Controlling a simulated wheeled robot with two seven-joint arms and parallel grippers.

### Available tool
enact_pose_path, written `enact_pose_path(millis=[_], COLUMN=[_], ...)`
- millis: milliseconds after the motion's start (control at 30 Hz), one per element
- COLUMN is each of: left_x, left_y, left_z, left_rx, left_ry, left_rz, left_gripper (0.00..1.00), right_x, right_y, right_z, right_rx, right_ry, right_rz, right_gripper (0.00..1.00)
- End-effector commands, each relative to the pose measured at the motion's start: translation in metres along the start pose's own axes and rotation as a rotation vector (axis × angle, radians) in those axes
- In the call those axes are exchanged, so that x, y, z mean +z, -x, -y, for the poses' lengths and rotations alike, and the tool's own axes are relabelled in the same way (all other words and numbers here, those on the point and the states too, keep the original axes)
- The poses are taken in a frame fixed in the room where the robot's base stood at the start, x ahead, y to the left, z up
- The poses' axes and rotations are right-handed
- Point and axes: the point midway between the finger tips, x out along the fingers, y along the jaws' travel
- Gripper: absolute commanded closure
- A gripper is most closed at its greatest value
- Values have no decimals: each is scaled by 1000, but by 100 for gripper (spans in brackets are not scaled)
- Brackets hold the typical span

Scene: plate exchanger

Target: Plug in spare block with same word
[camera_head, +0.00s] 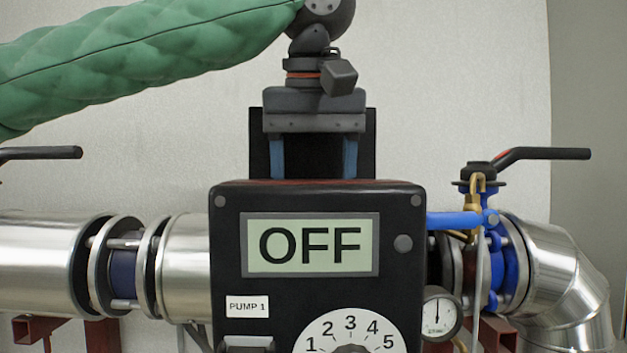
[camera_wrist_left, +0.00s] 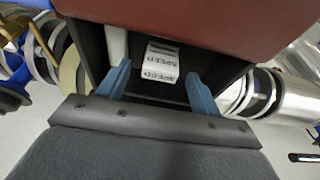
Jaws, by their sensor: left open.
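A black control box (camera_head: 318,230) labelled PUMP 1 stands in the middle, with a display (camera_head: 310,245) reading OFF. My left gripper (camera_head: 314,165) points down behind the box's top edge. Its two blue fingers are apart. In the left wrist view, my left gripper (camera_wrist_left: 158,90) is open over a dark compartment (camera_wrist_left: 92,45) behind the box. A white piece with a label reading SPEED (camera_wrist_left: 160,68) lies between and beyond the fingertips, and the word appears twice, upside down. I cannot tell whether the fingers touch it. My right gripper is not in view.
A numbered dial (camera_head: 350,330) is on the box front. Metal pipes (camera_head: 40,265) run to both sides. A blue valve (camera_head: 500,260) with a black handle (camera_head: 545,154) and a gauge (camera_head: 441,313) stand at right. The wall behind is bare.

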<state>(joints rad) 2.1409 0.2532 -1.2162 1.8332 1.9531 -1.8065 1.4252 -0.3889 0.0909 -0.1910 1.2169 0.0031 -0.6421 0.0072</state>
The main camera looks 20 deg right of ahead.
Motion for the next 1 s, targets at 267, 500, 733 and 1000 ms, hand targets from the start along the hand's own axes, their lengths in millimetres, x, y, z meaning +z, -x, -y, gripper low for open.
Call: enact_pose_path(millis=[267, 500, 733, 1000], left_x=[1, 0, 0, 0], left_y=[36, 64, 72, 72], left_z=[-1, 0, 0, 0], left_rx=[1, 0, 0, 0], left_ry=[0, 0, -1, -1], left_rz=[-2, -1, 0, 1], left_gripper=[35, 35, 35, 35], right_x=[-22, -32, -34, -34], right_y=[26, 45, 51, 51], right_z=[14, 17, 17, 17], right_rx=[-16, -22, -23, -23], right_ry=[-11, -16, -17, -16], right_rz=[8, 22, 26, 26], right_gripper=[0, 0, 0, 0])
